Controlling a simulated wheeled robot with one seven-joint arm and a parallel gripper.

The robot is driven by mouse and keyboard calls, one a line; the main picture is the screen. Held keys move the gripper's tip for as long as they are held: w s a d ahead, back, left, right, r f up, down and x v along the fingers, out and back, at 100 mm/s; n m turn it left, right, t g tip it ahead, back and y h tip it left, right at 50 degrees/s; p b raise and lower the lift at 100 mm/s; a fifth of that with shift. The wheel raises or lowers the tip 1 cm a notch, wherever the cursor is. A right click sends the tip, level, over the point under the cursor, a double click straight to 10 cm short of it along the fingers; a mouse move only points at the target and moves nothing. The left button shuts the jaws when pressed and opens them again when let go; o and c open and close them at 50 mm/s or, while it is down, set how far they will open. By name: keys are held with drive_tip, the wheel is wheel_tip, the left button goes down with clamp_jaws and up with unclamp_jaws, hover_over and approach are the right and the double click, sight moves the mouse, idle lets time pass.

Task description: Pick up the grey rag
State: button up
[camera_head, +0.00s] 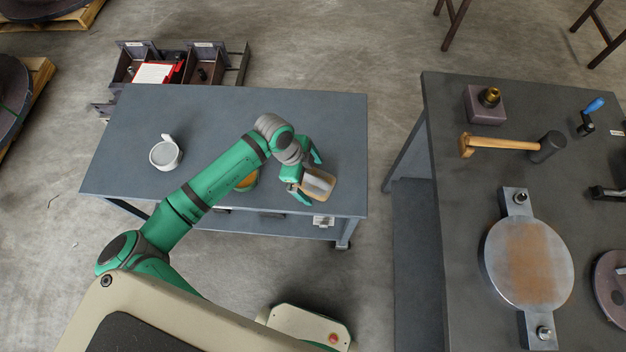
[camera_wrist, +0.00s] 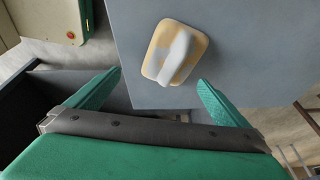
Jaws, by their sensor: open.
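The grey rag (camera_wrist: 178,56) is a pale, narrow folded piece lying across a tan, rounded board or tray (camera_wrist: 196,38). Both lie near the edge of the blue-grey table (camera_wrist: 240,60). In the head view the rag (camera_head: 318,181) and the tan piece (camera_head: 322,196) show at the table's right side, partly covered by my gripper (camera_head: 312,179). In the wrist view my gripper (camera_wrist: 160,77) is open and empty, its fingers apart on either side below the rag. The height between them is hard to tell.
A white mug (camera_head: 164,155) stands on the table's left part. A yellow-orange round thing (camera_head: 248,184) is partly hidden behind my arm. A dark workbench at right holds a hammer (camera_head: 500,143) and a round plate (camera_head: 528,262). The table's back middle is clear.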

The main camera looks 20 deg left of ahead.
sight(314, 177)
drive_tip(key=w+a+r+m+g+y, duration=0.1)
drive_tip(key=w+r+m+y, duration=0.1)
drive_tip(key=w+r+m, duration=0.3)
drive_tip(key=f, duration=0.1)
drive_tip(key=s+f+n, duration=0.1)
drive_tip(key=f, duration=0.1)
drive_tip(key=f+n, duration=0.1)
drive_tip(key=shift+s+d+f, duration=0.2)
drive_tip(key=shift+s+d, duration=0.1)
drive_tip(key=shift+s, duration=0.05)
drive_tip(key=shift+s+d+f, duration=0.15)
drive_tip(key=shift+s+f, duration=0.05)
drive_tip(key=shift+f, duration=1.2)
drive_tip(key=shift+s+d+f, duration=0.1)
drive_tip(key=shift+s+f, duration=0.1)
drive_tip(key=shift+f, duration=1.15)
drive_tip(key=c, duration=1.2)
drive_tip(key=shift+r, duration=0.15)
drive_tip(key=shift+r, duration=0.6)
drive_tip(key=s+d+r, duration=0.1)
drive_tip(key=s+r, duration=0.3)
drive_tip(key=s+d+r, duration=0.1)
drive_tip(key=s+r, duration=0.2)
drive_tip(key=s, duration=0.2)
drive_tip(key=s+d+r, duration=0.1)
drive_tip(key=s+r, duration=0.3)
drive_tip(key=shift+s+d+r, duration=0.3)
drive_tip(key=shift+d, duration=0.1)
